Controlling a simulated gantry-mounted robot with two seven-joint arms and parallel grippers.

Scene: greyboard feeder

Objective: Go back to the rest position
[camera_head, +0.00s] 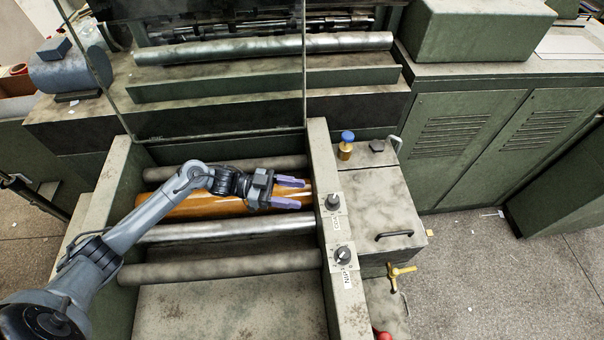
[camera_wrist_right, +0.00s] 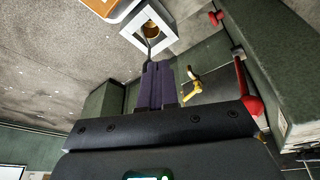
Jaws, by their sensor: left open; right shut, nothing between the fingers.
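My left gripper (camera_head: 301,194) reaches in from the left in the head view. Its two purple fingers are apart, with nothing seen between them. It is over the right end of the glossy orange-brown roller (camera_head: 205,207), close to the machine's right side wall; I cannot tell whether it touches the roller. My right gripper (camera_wrist_right: 157,66) shows only in the right wrist view. Its purple fingers lie side by side, shut and empty. The right arm is out of the head view.
Black knobs (camera_head: 333,202) sit on the right side wall (camera_head: 322,160). A blue-topped brass fitting (camera_head: 346,148) and a yellow valve (camera_head: 400,271) are farther right. A clear guard panel (camera_head: 210,90) stands behind the rollers. The right wrist view shows a white square frame (camera_wrist_right: 128,33) and a red-knobbed lever (camera_wrist_right: 252,105).

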